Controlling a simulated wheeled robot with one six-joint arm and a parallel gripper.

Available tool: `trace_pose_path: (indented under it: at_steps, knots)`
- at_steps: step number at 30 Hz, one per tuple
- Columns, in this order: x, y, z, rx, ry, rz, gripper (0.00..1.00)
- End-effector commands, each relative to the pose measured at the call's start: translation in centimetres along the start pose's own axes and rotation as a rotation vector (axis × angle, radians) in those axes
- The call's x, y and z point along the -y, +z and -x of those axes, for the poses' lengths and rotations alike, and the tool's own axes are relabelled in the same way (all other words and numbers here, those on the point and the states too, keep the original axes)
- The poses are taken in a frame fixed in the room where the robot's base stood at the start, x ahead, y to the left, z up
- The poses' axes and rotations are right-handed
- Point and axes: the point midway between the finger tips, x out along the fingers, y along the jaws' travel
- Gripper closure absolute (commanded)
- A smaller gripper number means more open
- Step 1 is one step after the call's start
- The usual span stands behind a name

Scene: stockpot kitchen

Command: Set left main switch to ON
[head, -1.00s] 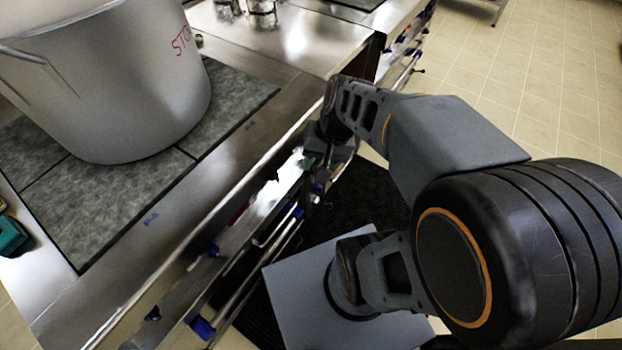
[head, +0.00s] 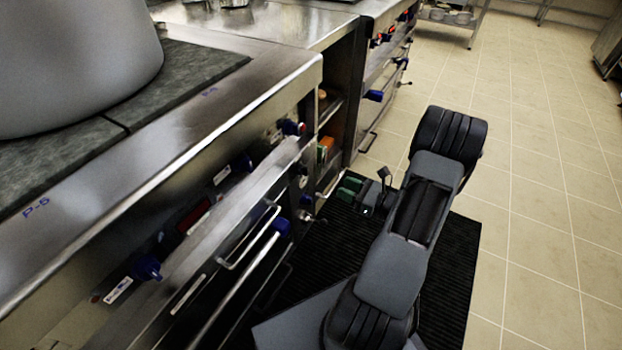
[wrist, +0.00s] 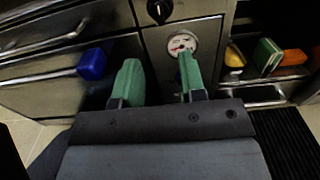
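My gripper (wrist: 158,72) shows two green fingers set apart with nothing between them. In the head view my gripper (head: 350,188) is low over the black mat, near the stove's front at the narrow panel. In the wrist view, a black rotary knob (wrist: 159,11) with a light mark sits on that panel, above and beyond the fingertips, apart from them. A round gauge (wrist: 182,43) is below it, partly behind the right finger. I cannot tell for sure whether this black knob is the left main switch; no label is readable.
In the head view, blue knobs (head: 146,267) and rails (head: 250,250) stick out along the stove front. An open shelf (wrist: 275,75) with small boxes lies right of the panel. The tiled floor (head: 540,200) at right is clear.

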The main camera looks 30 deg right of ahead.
Motion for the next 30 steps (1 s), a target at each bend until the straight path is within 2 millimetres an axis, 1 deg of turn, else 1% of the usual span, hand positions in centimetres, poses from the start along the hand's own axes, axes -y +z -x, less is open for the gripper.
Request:
trace_pose_path:
  at_steps: [1, 12, 18, 24, 30]
  knots:
    - [0.0, -0.2, -0.8, 0.001, 0.001, -0.001, 0.62]
    - [-0.1, -0.2, -7.8, 0.001, 0.005, 0.002, 0.62]
    - [-0.1, -0.2, -10.7, 0.0, 0.004, 0.002, 0.62]
    - [-0.1, -0.1, -12.3, -0.001, 0.002, 0.0, 0.62]
    - [-0.1, 0.0, -12.7, 0.0, 0.002, 0.001, 0.62]
